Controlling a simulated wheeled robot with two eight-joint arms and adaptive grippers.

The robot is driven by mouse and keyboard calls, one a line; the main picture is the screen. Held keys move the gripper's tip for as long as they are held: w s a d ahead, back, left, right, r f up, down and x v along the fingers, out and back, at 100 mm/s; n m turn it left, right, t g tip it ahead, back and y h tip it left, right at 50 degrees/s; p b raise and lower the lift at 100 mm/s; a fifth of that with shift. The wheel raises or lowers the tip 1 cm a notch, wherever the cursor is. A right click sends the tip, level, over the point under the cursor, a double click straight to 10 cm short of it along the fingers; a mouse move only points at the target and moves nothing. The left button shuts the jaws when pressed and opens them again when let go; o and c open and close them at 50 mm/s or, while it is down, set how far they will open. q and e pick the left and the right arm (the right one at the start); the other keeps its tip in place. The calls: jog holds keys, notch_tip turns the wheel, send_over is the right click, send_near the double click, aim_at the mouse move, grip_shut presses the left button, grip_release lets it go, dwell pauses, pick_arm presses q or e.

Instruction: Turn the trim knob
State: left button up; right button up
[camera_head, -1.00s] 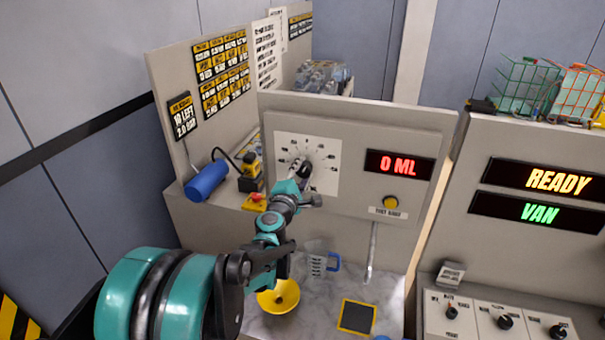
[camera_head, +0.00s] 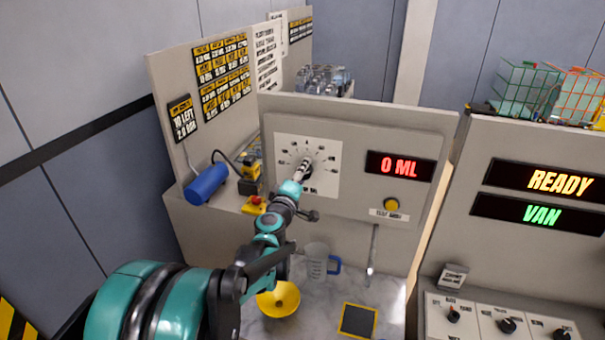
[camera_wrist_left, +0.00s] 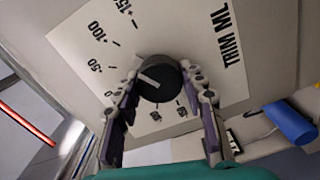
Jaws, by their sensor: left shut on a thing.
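The trim knob is a round black knob with a pale pointer line (camera_wrist_left: 158,80), on a white dial plate (camera_head: 327,176) with tick marks and numbers. The plate is on the grey panel's upright front. My left gripper (camera_head: 303,170) reaches up to the dial in the head view and covers most of the knob. In the left wrist view the two fingers of the gripper (camera_wrist_left: 161,90) are on either side of the knob, shut on it. The pointer line slants across the knob's face. The label "TRIM ML" shows on the plate. My right gripper is out of view.
A red "0 ML" display (camera_head: 399,166) and a yellow button (camera_head: 391,205) are right of the dial. Below are a clear jug with a blue handle (camera_head: 316,262), a yellow funnel (camera_head: 279,299) and a black yellow-edged pad (camera_head: 357,320). A blue cylinder (camera_head: 206,184) lies at left.

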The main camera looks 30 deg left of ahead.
pick_arm(q)
jog(key=shift+f, duration=0.1)
dwell(0.3)
jog(key=o, duration=1.2)
jog(key=v, duration=1.2)
jog(key=shift+s, duration=0.1)
